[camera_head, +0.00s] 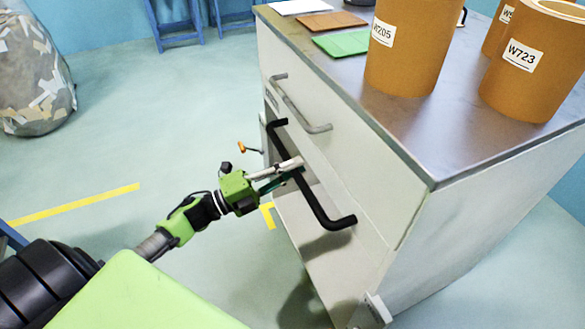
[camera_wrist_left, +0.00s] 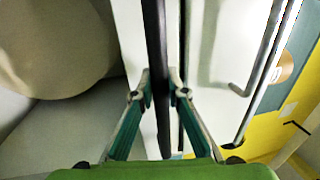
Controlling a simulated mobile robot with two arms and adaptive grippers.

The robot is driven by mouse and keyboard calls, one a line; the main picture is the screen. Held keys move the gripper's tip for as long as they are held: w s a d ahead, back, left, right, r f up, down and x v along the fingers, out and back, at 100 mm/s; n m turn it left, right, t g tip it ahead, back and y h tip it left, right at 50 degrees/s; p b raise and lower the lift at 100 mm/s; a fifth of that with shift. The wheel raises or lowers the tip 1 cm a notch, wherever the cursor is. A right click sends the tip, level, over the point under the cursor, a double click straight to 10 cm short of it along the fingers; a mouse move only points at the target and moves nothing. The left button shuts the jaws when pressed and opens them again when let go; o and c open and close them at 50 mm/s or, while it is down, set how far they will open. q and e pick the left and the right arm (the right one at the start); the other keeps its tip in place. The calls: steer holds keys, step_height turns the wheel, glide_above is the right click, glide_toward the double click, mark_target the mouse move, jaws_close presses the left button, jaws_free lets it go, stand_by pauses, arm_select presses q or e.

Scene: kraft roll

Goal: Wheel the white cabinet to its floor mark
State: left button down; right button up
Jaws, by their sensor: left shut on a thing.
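The white cabinet (camera_head: 440,230) stands at the right of the head view, with a grey top. A black push bar (camera_head: 318,204) and a grey handle (camera_head: 296,108) run along its front face. My left gripper (camera_head: 294,168) is shut on the black bar near its middle. In the left wrist view the bar (camera_wrist_left: 154,40) passes between the fingers of the left gripper (camera_wrist_left: 160,84). Yellow floor tape (camera_head: 75,203) lies to the left, and a short yellow piece (camera_head: 268,215) shows beside the cabinet. My right gripper is not in view.
Brown kraft rolls (camera_head: 408,45) labelled W205 and W723 (camera_head: 525,75) stand on the cabinet top, near a green sheet (camera_head: 343,43). A stuffed grey bag (camera_head: 33,75) stands far left. Blue stands (camera_head: 178,22) are at the back. The floor between is clear.

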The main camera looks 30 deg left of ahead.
arm_select(q)
steer(key=shift+f, duration=0.15)
steer(key=c, duration=2)
jaws_free()
steer(key=shift+c, duration=0.2)
steer(key=shift+o, duration=0.4)
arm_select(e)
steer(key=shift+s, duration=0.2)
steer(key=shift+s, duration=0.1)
arm_select(q)
steer(key=v, duration=1.2)
